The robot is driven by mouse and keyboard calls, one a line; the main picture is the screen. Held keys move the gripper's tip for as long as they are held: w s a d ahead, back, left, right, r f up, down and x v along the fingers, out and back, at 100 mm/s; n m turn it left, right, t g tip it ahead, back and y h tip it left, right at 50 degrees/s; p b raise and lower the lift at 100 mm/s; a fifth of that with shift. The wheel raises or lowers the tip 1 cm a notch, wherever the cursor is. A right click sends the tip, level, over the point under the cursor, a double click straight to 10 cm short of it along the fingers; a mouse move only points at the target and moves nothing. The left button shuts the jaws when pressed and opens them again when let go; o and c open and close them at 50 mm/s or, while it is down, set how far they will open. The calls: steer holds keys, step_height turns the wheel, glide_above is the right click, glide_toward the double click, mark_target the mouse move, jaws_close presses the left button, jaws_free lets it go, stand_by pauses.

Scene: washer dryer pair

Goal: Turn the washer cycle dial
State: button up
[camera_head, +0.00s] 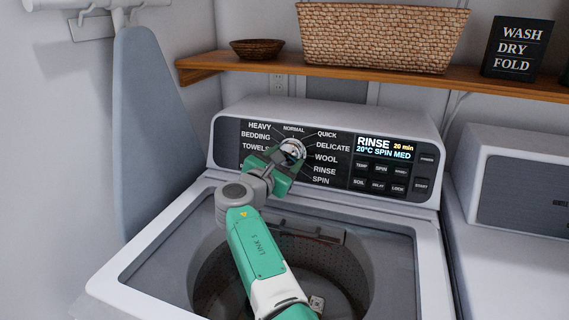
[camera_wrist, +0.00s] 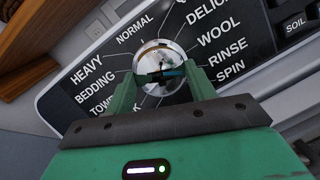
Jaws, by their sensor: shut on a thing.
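The washer cycle dial (camera_head: 292,149) is a round chrome knob on the washer's dark control panel, ringed by cycle names such as HEAVY, NORMAL, QUICK, WOOL, RINSE and SPIN. It also shows in the wrist view (camera_wrist: 160,62). My gripper (camera_head: 284,158) reaches over the open washer tub to the dial, and its two green fingers (camera_wrist: 161,82) stand on either side of the knob, shut on it. The gripper hides part of the panel's lower left labels. The washer display (camera_head: 386,149) reads RINSE, 20 min, 20°C, SPIN MED.
The washer tub (camera_head: 365,275) is open below my arm. Small buttons (camera_head: 381,169) sit right of the dial. A wooden shelf (camera_head: 400,73) above holds a wicker basket (camera_head: 380,35), a bowl (camera_head: 257,49) and a sign (camera_head: 517,48). A dryer (camera_head: 510,190) stands at right.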

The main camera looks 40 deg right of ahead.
stand_by(0.3)
steer(key=o, duration=1)
steer(key=shift+r+p, duration=0.1)
steer(key=shift+p, duration=0.2)
steer(key=p, duration=0.2)
steer(key=a+r+p, duration=0.1)
steer(key=p, duration=0.1)
steer(key=shift+s, duration=0.2)
steer(key=shift+s+a+p, duration=0.15)
steer(key=shift+a+p, duration=0.15)
steer(key=shift+p, duration=0.7)
steer(key=p+v, duration=0.2)
steer(key=p, duration=0.2)
steer(key=p+v, duration=0.3)
steer(key=p, duration=0.1)
steer(key=shift+f, duration=0.25)
steer(key=shift+s+a+f+p, duration=0.25)
steer(key=shift+a+f+p, duration=0.1)
steer(key=shift+a+p, duration=0.15)
